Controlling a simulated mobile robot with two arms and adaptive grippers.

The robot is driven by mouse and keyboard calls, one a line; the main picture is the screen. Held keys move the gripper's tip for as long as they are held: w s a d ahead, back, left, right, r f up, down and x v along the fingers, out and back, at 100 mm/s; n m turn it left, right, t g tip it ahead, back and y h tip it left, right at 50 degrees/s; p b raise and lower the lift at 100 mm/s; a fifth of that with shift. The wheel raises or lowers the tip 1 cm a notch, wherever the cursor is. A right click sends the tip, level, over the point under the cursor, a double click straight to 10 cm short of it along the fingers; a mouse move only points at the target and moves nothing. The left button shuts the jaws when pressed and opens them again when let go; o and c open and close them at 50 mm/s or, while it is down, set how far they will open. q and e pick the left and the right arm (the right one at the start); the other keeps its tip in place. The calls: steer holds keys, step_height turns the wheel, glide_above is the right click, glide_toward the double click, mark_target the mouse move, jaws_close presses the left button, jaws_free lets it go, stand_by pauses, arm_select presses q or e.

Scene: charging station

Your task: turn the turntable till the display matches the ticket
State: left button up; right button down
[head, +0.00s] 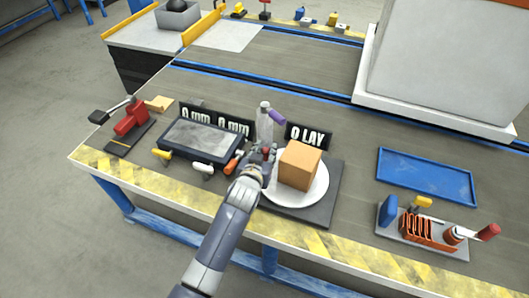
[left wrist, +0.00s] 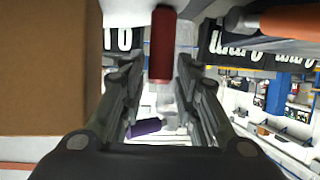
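The turntable is a white round disc (head: 318,192) on a dark square base (head: 275,205), with a brown box (head: 299,167) standing on it. Behind it, a black display (head: 308,136) reads "0 LAY". Another display (head: 216,120) to the left shows "0 mm" twice. I cannot pick out a ticket. My left gripper (head: 264,155) is at the disc's left edge. In the left wrist view, my left gripper's fingers (left wrist: 156,75) stand apart on either side of a red peg (left wrist: 162,42), with a visible gap. The box (left wrist: 45,65) fills that view's left side. My right gripper is not in view.
A clear bottle (head: 264,122) with a purple part stands just behind my left gripper. A dark tablet-like tray (head: 202,138) and several small tools lie left. A blue tray (head: 427,175) and a tool rack (head: 420,238) are right. A large white block (head: 440,60) stands behind.

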arm_select(q)
steer(key=v, duration=1.2)
